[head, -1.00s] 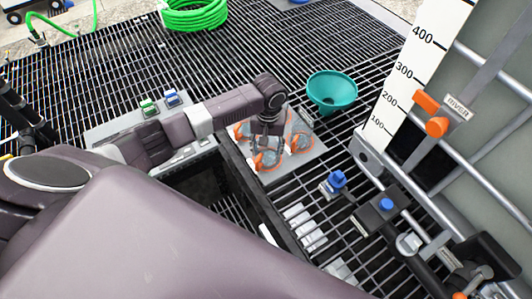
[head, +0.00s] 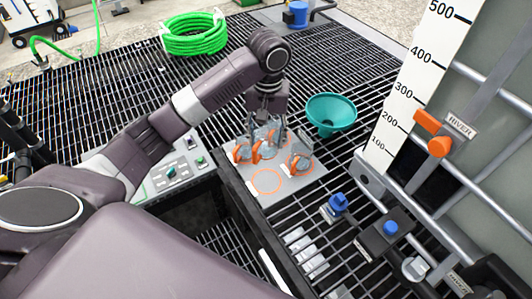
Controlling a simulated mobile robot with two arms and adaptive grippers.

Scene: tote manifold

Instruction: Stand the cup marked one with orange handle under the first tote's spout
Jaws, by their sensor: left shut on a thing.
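My left gripper (head: 268,130) points down over a grey tray (head: 290,187) and is shut on a clear cup with an orange handle (head: 257,150). The held cup seems to be above the tray; the fingers partly hide it. Other orange-handled cups (head: 301,162) stand on the tray beside and behind it. An orange ring (head: 267,181) at the tray's near side is empty. No mark on any cup is readable. The tote (head: 500,130) stands at the right, with a white scale and an orange-handled valve (head: 433,135). I cannot make out which outlet is its spout. My right gripper is out of view.
A teal funnel (head: 331,112) stands just right of the tray. Blue-topped fittings (head: 338,204) and pipes lie between tray and tote. A green hose coil (head: 194,36) lies on the grating at the back. A button panel (head: 172,172) is left of the tray. Open grating lies behind.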

